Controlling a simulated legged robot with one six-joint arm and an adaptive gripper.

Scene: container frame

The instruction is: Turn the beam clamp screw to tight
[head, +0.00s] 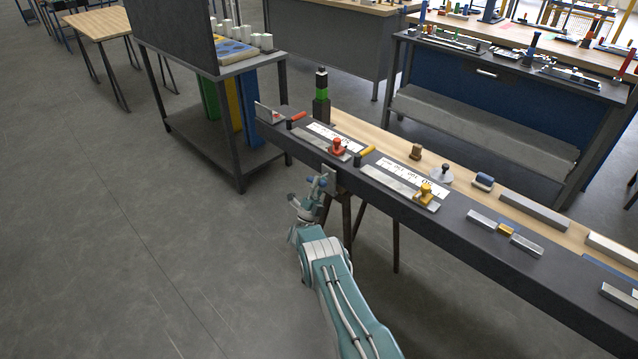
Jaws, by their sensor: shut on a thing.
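The beam clamp (330,178) is a small grey metal piece on the front edge of the long dark bench. It shows at the middle of the head view. My gripper (316,185) is at the clamp's left side, at the end of my teal arm, which reaches up from the bottom of the picture. The gripper is shut on the clamp screw. The fingers hide the screw, and it is too small to tell how far it is turned.
The long bench (470,245) carries red (338,147) and yellow (425,193) knobbed tools, rulers and metal bars. A green-and-black post (321,96) stands at its far end. A dark shelf cart (240,160) stands behind left. The floor (130,230) on the left is clear.

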